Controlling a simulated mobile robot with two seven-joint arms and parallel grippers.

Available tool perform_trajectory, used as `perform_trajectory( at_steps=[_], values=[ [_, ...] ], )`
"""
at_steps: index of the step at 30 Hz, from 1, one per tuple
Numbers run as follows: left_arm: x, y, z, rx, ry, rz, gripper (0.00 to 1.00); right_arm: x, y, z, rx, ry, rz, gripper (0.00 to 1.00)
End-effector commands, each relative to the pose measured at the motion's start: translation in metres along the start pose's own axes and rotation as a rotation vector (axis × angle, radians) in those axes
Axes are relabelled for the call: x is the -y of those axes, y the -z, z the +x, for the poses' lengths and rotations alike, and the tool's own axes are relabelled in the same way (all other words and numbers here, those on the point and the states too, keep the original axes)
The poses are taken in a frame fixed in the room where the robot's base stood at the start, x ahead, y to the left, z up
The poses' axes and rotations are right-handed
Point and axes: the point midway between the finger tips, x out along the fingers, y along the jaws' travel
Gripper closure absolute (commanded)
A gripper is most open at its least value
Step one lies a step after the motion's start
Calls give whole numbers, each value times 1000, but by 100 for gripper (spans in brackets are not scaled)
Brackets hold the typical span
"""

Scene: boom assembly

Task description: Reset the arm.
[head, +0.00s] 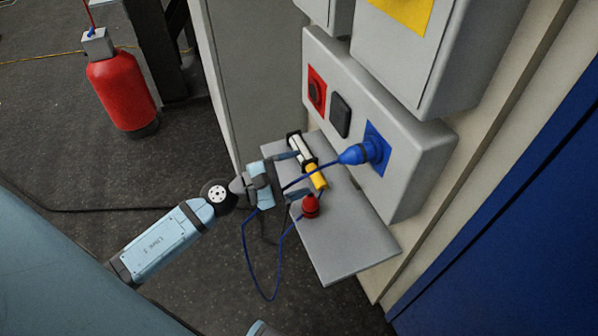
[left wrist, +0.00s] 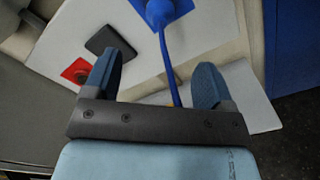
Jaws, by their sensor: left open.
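My left gripper (head: 294,175) is open over the left part of a grey shelf (head: 345,248). Its two dark blue fingers also show in the left wrist view (left wrist: 164,72), spread apart with nothing gripped. A blue plug (head: 354,155) sits in the blue socket (head: 378,148) on a grey wall box, right of the fingers. The plug also shows beyond the fingers in the left wrist view (left wrist: 158,12). Its blue cable (left wrist: 169,70) passes between the fingers in that picture. The cable loops below the shelf edge to a red plug (head: 310,207) on the shelf. No right gripper shows.
A white, black and yellow cylinder (head: 306,160) lies on the shelf close to the fingers. The wall box carries a red socket (head: 316,92) and a black plate (head: 340,115). A red extinguisher-like tank (head: 121,93) stands on the floor. The shelf's front right is clear.

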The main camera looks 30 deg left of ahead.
Motion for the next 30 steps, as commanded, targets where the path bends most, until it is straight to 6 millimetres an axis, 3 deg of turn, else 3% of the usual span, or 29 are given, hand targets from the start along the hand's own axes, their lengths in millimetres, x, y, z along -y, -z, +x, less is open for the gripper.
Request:
perform_trajectory(
  at_steps=[10,14,17,22,27,30],
  values=[
    [0,0,0,0,-3,-12,23,0,-1,0,2,1,0,18],
    [5,-4,-2,11,-54,-227,23,0,-1,0,2,1,1,18],
    [12,-6,-8,35,-149,-643,23,0,-1,0,2,1,1,18],
    [38,5,-25,88,-384,-1629,23,0,-1,0,2,1,1,18],
    [88,23,-44,149,-662,-2550,23,0,-2,0,2,1,0,18],
    [120,26,-52,183,-833,-2961,23,0,-2,0,2,1,0,18]
  ],
)
